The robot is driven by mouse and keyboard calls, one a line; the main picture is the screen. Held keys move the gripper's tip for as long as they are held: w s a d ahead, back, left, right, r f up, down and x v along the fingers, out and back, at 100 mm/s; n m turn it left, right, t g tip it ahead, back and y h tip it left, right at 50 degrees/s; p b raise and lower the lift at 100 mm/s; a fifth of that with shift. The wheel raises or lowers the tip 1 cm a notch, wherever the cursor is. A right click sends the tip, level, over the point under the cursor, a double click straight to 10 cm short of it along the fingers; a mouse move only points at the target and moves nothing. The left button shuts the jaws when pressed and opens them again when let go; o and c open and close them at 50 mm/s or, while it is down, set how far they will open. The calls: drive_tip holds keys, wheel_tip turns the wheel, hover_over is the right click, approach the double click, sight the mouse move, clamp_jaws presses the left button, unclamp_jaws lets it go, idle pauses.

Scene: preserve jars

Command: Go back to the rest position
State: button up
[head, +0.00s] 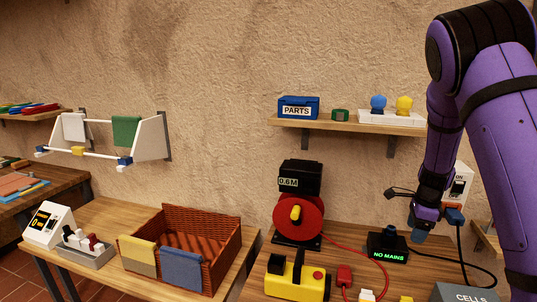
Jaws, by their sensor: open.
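My purple arm hangs down at the right of the head view, and my gripper (426,217) is at its lower end, small and dark. It is open and points down beside a black box (386,246) with a green "NO MAINS" display. A small blue piece (418,236) shows just under it; I cannot tell whether they touch. A blue plug (455,215) with a black cable is just right of the gripper, at a white wall unit (461,184) labelled "ON", which my arm partly hides.
A red reel (297,215) and a yellow device (297,280) stand left on the bench. A wall shelf (345,126) holds a blue PARTS box (298,107) and blue and yellow knobs. A grey CELLS box (466,293) is in front. A wicker basket (223,234) is further left.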

drive_tip(key=s+a+r+n+t+y, duration=0.1)
drive_tip(key=s+a+r+n, duration=0.4)
drive_tip(key=r, duration=0.5)
drive_tip(key=s+a+r+n+t+y, duration=0.1)
drive_tip(key=s+a+r+n, duration=0.4)
drive_tip(key=s+r, duration=0.4)
drive_tip(key=s+a+r+n+t+h, duration=0.1)
drive_tip(key=s+r+n, duration=0.3)
drive_tip(key=s, duration=0.5)
drive_tip(key=s+a+r+n+t+h, duration=0.1)
drive_tip(key=s+r+n, duration=0.3)
drive_tip(key=s+n, duration=0.4)
drive_tip(key=shift+s+a+t+h, duration=0.4)
drive_tip(key=shift+s+a, duration=0.05)
drive_tip(key=shift+s, duration=0.55)
